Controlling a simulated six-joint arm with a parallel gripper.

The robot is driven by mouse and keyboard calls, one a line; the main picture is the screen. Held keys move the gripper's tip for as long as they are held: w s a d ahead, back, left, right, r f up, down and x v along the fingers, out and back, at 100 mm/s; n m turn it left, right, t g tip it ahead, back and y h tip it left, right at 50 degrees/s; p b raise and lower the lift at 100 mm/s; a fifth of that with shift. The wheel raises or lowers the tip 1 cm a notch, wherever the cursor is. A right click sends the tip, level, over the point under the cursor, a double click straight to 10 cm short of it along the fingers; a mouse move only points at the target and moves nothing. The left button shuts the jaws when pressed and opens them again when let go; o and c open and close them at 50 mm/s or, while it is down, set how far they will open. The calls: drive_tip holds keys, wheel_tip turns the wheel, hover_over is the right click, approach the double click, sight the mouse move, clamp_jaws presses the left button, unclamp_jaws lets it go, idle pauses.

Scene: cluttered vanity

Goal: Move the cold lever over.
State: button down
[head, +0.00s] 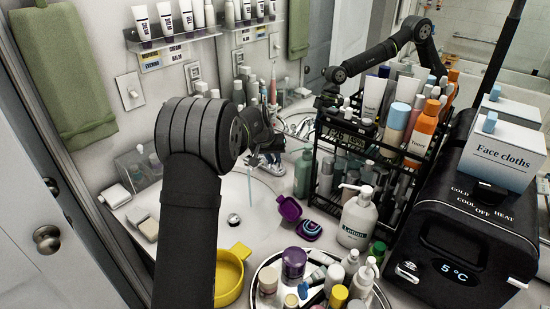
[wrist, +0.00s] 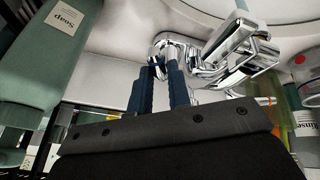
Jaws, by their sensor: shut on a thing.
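The chrome faucet (wrist: 238,62) stands at the back of the sink, and part of it shows in the head view (head: 262,160). A chrome lever (wrist: 172,40) lies at the tips of my gripper (wrist: 163,62) in the wrist view. The two dark blue fingers are close together and shut on this lever. No cold marking on it is readable. In the head view my gripper (head: 268,142) is over the back of the sink (head: 236,205), and my arm hides much of the basin and the lever.
A green soap bottle (wrist: 55,45) stands close to the gripper. A black rack (head: 325,170) of bottles, a lotion bottle (head: 356,220) and a purple cup (head: 289,208) are right of the sink. A yellow bowl (head: 232,278) is in front. A mirror backs the counter.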

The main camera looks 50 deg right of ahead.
idle(0.3)
drive_tip(key=c, duration=1.3)
unclamp_jaws()
drive_tip(key=shift+c, duration=0.2)
drive_tip(key=v, duration=1.7)
drive_tip(key=shift+r, duration=0.2)
drive_tip(key=x, duration=1.7)
drive_tip(key=shift+f, duration=0.25)
